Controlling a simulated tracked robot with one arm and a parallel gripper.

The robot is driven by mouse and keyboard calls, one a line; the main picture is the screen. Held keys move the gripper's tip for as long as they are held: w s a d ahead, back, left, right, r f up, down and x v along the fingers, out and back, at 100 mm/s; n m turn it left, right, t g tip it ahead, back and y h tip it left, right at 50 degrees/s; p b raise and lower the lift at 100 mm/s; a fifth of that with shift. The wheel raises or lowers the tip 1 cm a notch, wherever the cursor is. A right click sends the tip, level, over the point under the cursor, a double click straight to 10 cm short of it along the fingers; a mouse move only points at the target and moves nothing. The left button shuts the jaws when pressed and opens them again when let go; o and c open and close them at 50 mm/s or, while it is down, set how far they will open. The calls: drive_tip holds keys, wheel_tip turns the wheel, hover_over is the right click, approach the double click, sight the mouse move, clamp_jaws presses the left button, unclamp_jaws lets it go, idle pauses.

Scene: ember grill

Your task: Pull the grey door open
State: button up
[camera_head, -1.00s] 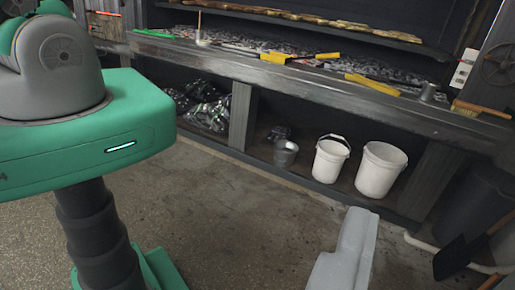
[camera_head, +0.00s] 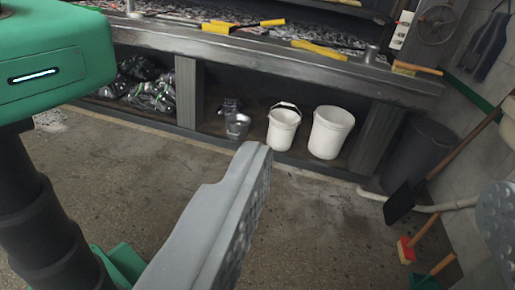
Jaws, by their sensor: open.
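My gripper (camera_head: 372,185) is open and empty. One grey finger reaches up from the bottom middle of the picture, and the textured tip of the other shows at the right edge. I cannot make out a grey door in this view. Ahead stands a dark grill bench (camera_head: 290,72) with an open shelf space below its top. My gripper is in front of the bench, apart from it, over the floor.
Two white buckets (camera_head: 330,132) and a small metal pail (camera_head: 237,125) stand under the bench. A dark bin (camera_head: 415,155), a shovel (camera_head: 400,203) and brushes (camera_head: 407,250) are at the right, by a tiled wall. The concrete floor (camera_head: 320,225) between is clear.

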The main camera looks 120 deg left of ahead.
drive_tip(key=shift+s+d+p, duration=0.1)
drive_tip(key=shift+s+p, duration=0.4)
drive_tip(key=shift+s, duration=0.25)
